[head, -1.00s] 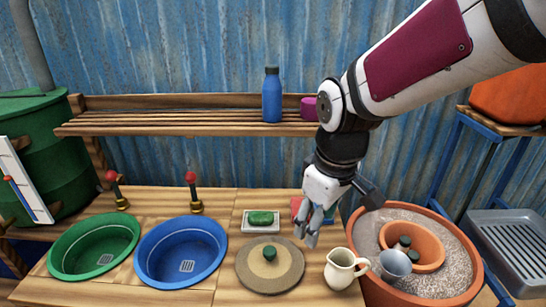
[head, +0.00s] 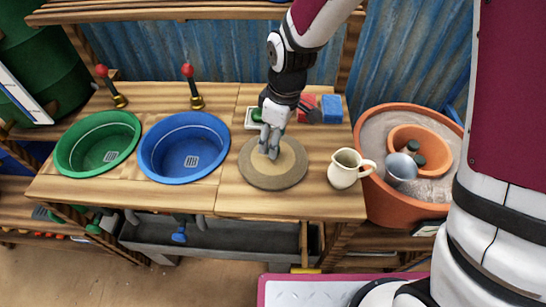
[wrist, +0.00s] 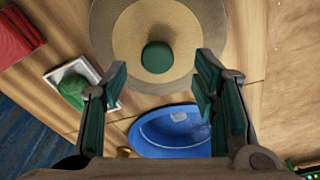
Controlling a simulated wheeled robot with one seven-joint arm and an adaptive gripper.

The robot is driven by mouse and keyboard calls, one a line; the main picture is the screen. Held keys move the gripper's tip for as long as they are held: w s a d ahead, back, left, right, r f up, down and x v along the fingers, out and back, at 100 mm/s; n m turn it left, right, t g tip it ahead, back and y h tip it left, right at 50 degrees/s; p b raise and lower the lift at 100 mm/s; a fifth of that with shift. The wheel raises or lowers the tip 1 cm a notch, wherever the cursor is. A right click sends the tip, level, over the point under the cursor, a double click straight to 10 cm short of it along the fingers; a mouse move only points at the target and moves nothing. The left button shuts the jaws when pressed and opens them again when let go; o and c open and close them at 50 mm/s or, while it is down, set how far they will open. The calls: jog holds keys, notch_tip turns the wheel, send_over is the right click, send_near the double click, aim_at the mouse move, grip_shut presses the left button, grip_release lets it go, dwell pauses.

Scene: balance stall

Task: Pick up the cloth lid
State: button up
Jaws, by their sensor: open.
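The cloth lid (head: 292,174) is a round tan-and-grey disc lying flat on the wooden counter, right of the blue basin. In the head view my gripper (head: 269,150) is over its middle, hiding the knob. The wrist view shows the lid (wrist: 205,35) at the top with its dark green knob (wrist: 157,57). There my gripper (wrist: 160,78) is open and empty, one finger to each side of the knob's line, and the knob lies just beyond the fingertips. I cannot tell the exact height above the lid.
The blue basin (head: 184,148) and green basin (head: 98,145) are to the left. A green soap on a white dish (head: 251,125) sits behind the lid, with red (head: 307,106) and blue (head: 331,108) blocks nearby. A cream jug (head: 343,170) and terracotta pot (head: 394,211) stand right.

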jog(key=shift+w+a+f, duration=0.15)
jog(key=shift+f, duration=1.3)
jog(key=shift+w+a+f, duration=0.15)
jog(key=shift+f, duration=1.25)
grip_shut()
